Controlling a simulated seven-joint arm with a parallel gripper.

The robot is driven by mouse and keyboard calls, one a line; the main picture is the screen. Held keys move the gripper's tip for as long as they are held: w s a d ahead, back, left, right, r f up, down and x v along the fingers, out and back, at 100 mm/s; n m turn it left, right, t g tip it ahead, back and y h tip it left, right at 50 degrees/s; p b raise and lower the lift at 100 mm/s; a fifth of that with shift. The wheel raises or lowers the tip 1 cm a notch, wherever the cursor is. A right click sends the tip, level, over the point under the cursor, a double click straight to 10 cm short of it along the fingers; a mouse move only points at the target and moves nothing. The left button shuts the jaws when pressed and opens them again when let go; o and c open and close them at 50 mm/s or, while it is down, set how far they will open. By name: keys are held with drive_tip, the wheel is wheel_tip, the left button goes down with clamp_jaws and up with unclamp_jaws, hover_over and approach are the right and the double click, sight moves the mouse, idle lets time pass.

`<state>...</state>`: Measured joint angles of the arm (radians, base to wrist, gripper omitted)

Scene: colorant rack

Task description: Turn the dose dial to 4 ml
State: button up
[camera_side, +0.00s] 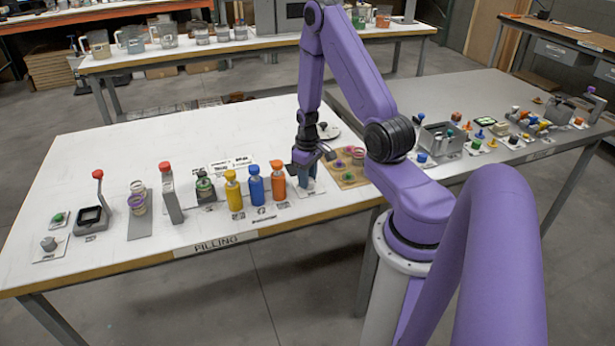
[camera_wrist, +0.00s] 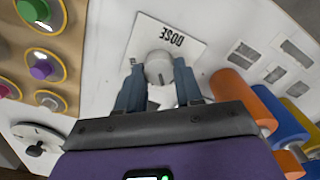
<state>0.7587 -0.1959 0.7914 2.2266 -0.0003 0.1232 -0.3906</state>
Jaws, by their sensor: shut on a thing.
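The dose dial (camera_wrist: 158,65) is a round pale knob on a white plate marked DOSE (camera_wrist: 190,42), which reads upside down in the wrist view. My gripper (camera_wrist: 160,87) has its two blue-grey fingers on either side of the knob and is shut on it. A small dark mark shows on the near part of the knob, but I cannot read any ml number. In the side view my gripper (camera_side: 306,178) points down at the table beside the orange bottle, and it hides the dial there.
Orange (camera_side: 278,182), blue (camera_side: 256,186) and yellow (camera_side: 234,191) bottles stand close to the left of my gripper. A wooden board (camera_side: 346,182) with coloured knobs lies to its right. A white disc with a black knob (camera_wrist: 36,149) is nearby. The back left tabletop is clear.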

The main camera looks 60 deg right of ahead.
drive_tip(key=m, duration=0.3)
drive_tip(key=shift+m, duration=0.4)
drive_tip(key=shift+d+m, duration=0.1)
drive_tip(key=shift+m, duration=1.7)
drive_tip(key=shift+s, duration=0.1)
drive_tip(key=o, duration=1)
drive_tip(key=shift+o, duration=0.2)
drive_tip(key=shift+r, duration=0.1)
wheel_tip(320, 180, up, 17)
drive_tip(key=shift+r, duration=0.15)
